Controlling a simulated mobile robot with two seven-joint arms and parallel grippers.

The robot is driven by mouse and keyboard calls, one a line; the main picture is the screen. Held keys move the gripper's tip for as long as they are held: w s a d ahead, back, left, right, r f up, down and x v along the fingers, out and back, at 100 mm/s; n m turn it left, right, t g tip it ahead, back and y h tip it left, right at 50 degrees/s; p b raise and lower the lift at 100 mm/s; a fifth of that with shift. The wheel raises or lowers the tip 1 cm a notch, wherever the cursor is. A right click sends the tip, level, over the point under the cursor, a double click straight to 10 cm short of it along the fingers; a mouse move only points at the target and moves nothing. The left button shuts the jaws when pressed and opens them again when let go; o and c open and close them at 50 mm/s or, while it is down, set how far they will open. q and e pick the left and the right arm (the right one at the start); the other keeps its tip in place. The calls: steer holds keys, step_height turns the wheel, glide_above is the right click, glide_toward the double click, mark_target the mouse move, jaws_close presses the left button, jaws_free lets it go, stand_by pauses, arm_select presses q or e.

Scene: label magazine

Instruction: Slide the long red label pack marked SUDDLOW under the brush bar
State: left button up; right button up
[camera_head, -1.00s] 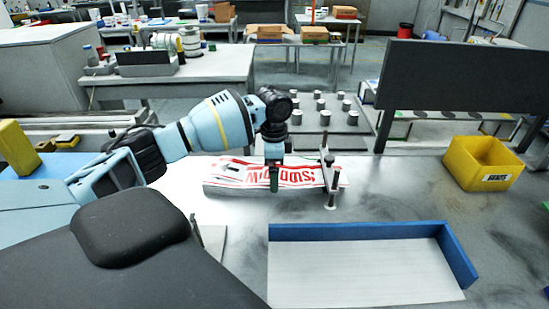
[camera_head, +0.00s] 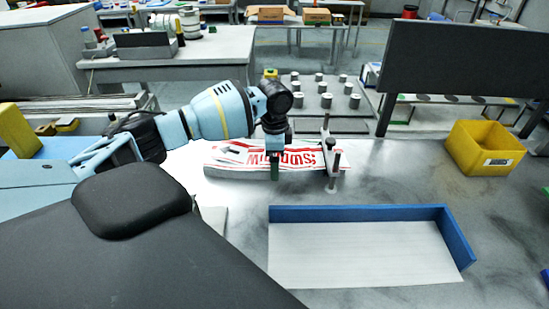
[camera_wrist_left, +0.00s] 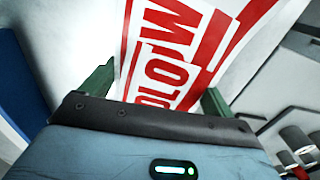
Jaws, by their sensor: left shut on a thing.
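The long red-and-white label pack (camera_head: 229,153) lies flat on the metal worktop, its large red lettering upside down in the head view. Its right end reaches the brush bar (camera_head: 327,150), a narrow bar on posts, and a little of it shows beyond. How the bristles meet the pack is too small to tell. My left gripper (camera_head: 274,170) is shut on the pack near its middle, left of the bar. In the left wrist view the pack (camera_wrist_left: 160,45) runs between the green fingers. My right gripper is not in view.
A white board with a blue rim (camera_head: 360,213) lies in front of the pack. A yellow bin (camera_head: 484,148) stands at the right, and a dark panel (camera_head: 455,62) rises behind. Short grey cylinders (camera_head: 326,100) stand at the back.

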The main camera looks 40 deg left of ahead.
mark_target(281, 159)
arm_select(q)
steer(key=shift+r, duration=0.1)
steer(key=shift+c, duration=1)
steer(key=shift+w+d, duration=0.65)
steer(key=shift+d, duration=0.1)
steer(key=o, duration=1.3)
steer(key=shift+o, duration=0.2)
steer(key=shift+r, duration=3.85)
